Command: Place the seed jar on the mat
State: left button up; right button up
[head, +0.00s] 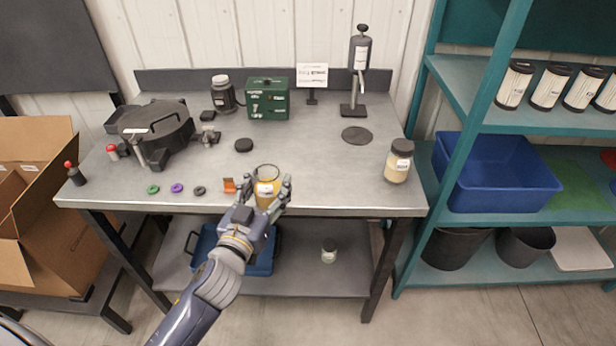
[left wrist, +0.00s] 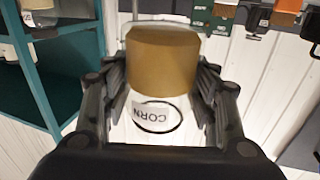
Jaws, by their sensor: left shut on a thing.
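A clear open jar of yellow corn (head: 266,189) is between the fingers of my left gripper (head: 264,194) at the table's front edge. It looks upright; I cannot tell whether its base touches the tabletop. In the left wrist view the amber corn jar (left wrist: 162,60) fills the space between the fingers (left wrist: 160,95), with a label reading CORN. A round dark mat (head: 357,135) lies flat and bare at the back right of the table, in front of the dispenser stand. My right gripper is not in view.
A black-lidded jar (head: 398,161) stands at the table's right front. A black disc (head: 243,145) lies behind the held jar, and an orange piece (head: 230,186) is just left of it. A green box (head: 268,98) and dispenser stand (head: 359,70) are at the back. Tabletop between jar and mat is clear.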

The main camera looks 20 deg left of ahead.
pick_arm(q)
jog(key=shift+d+r, duration=0.1)
jog(key=shift+w, duration=0.3)
jog(key=w+d, duration=0.1)
jog(key=w, duration=0.3)
jog(key=w+d+f+p, duration=0.1)
jog(key=w, duration=0.4)
jog(key=w+d, duration=0.1)
jog(key=w, duration=0.3)
jog(key=shift+w+d+f+p, duration=0.2)
jog(key=shift+d+p, duration=0.1)
jog(key=shift+w+d+f+b, duration=0.2)
jog(key=shift+w+f, duration=0.15)
jog(key=shift+f, duration=0.25)
jog(key=shift+w+d+f+b, duration=0.15)
jog(key=shift+w+f, duration=0.2)
jog(key=shift+f, duration=0.25)
jog(key=shift+a+f, duration=0.15)
jog(key=shift+f, duration=0.35)
jog(key=shift+r, duration=0.1)
